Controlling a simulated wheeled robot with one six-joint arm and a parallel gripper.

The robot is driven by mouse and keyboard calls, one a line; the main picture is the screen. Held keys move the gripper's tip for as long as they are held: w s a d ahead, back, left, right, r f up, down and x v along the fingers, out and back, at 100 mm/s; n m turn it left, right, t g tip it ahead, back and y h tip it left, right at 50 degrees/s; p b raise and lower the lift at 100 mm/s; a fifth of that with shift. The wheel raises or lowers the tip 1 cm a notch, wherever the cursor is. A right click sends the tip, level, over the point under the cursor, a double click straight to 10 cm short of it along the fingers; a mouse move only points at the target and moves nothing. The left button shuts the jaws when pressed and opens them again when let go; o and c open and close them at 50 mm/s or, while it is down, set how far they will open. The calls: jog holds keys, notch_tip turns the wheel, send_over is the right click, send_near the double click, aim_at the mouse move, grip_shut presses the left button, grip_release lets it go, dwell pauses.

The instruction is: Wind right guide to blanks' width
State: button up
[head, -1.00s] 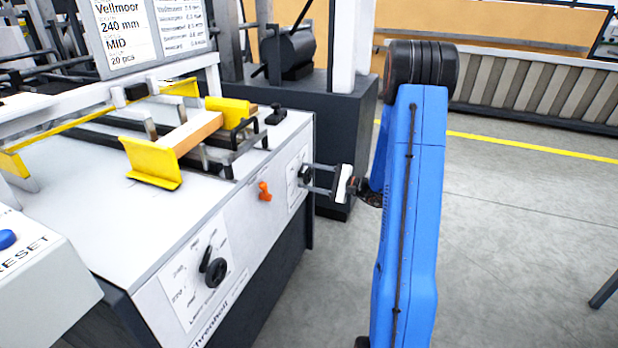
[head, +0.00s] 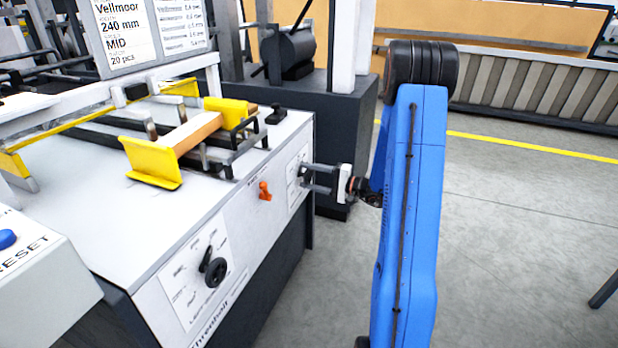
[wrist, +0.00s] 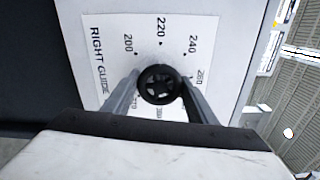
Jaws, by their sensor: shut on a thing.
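The right-guide knob (wrist: 159,84) is a black round handwheel on a white dial plate marked RIGHT GUIDE (wrist: 115,45) in the wrist view. Numbers 200, 220, 240 and 260 ring it; which one the knob points at is unclear. My gripper (wrist: 158,88) is shut on the knob, one finger on each side. In the head view my gripper (head: 308,178) reaches the machine's front panel from the right. The yellow guides (head: 152,162) stand on the white machine top, with an orange-brown blank stack (head: 195,130) between them. A sign (head: 125,30) reads Vellmoor, 240 mm, MID, 20 pcs.
On the same panel are an orange lever (head: 265,191) and another black knob (head: 213,268). A grey console with a blue RESET button (head: 7,239) stands at the left. A dark cabinet (head: 335,120) stands behind my gripper. Open floor lies to the right.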

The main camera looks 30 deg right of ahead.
jog(key=shift+f, duration=0.1)
jog(key=o, duration=1.1)
jog(key=shift+c, duration=0.2)
jog(key=shift+s, duration=0.1)
jog(key=v, duration=1.7)
jog(key=shift+s+d, duration=0.1)
jog(key=shift+d, duration=0.1)
jog(key=shift+a, duration=0.1)
